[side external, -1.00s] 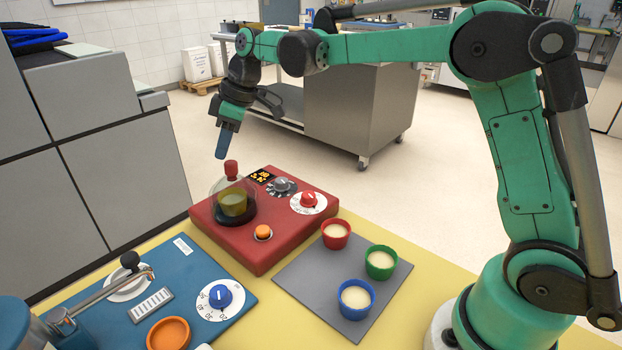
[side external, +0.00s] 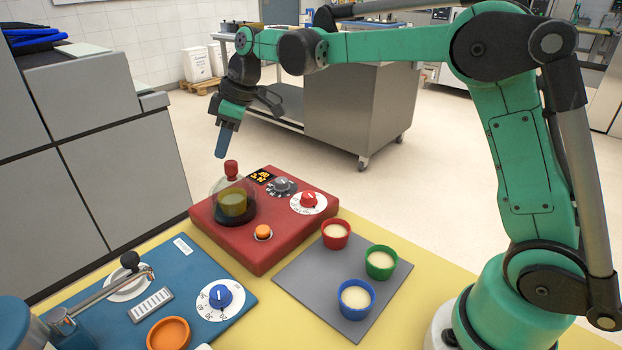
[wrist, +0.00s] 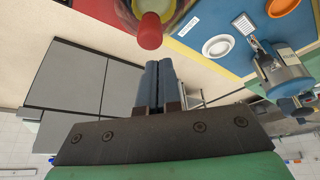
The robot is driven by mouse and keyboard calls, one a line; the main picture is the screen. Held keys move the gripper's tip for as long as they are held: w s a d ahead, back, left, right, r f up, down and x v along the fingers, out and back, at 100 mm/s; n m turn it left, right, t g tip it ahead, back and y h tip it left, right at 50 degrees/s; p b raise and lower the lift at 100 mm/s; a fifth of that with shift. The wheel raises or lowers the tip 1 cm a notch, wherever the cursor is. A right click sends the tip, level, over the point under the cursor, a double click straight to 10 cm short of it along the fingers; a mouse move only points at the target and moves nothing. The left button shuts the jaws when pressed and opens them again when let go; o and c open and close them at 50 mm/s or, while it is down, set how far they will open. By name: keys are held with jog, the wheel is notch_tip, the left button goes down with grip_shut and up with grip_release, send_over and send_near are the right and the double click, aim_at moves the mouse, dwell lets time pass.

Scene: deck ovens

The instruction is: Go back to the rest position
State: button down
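My gripper (side external: 221,150) points down in the side external view, just above and left of the red knob (side external: 231,168) of a clear glass dome. In the wrist view, my gripper (wrist: 158,66) has its two blue fingers together with nothing between them. The knob also shows in the wrist view (wrist: 149,31), just beyond the fingertips and apart from them. The dome stands on a red control unit (side external: 286,236) and covers a yellowish-green cup (side external: 233,204).
A grey mat (side external: 301,274) holds a red cup (side external: 336,243), a green cup (side external: 381,270) and a blue cup (side external: 354,309), all with pale contents. A blue unit (side external: 195,262) with a lever and an orange dish (side external: 168,335) stands at lower left. Grey cabinets (side external: 128,180) stand behind it.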

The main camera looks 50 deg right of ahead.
jog(key=shift+r, duration=2.85)
jog(key=shift+s, duration=0.1)
jog(key=shift+s+r, duration=0.1)
jog(key=shift+s, duration=0.2)
jog(key=s+d+m+t+h, duration=0.1)
jog(key=s+m, duration=0.3)
jog(key=s, duration=0.4)
jog(key=shift+d+f+t+h, duration=0.3)
jog(key=shift+d+f+t, duration=0.05)
jog(key=shift+d+t, duration=0.05)
jog(key=c, duration=1.3)
grip_release()
jog(key=s+d+f+m+t+h, duration=0.1)
jog(key=s+d+f+m+t, duration=0.1)
jog(key=s+f+m, duration=0.2)
jog(key=s+f, duration=0.3)
jog(key=s, duration=0.3)
jog(key=shift+f+m+h, duration=0.15)
jog(key=shift+m+h, duration=0.15)
jog(key=shift+m, duration=0.1)
jog(key=o, duration=0.8)
jog(key=shift+s+f, duration=0.1)
jog(key=shift+f, duration=0.05)
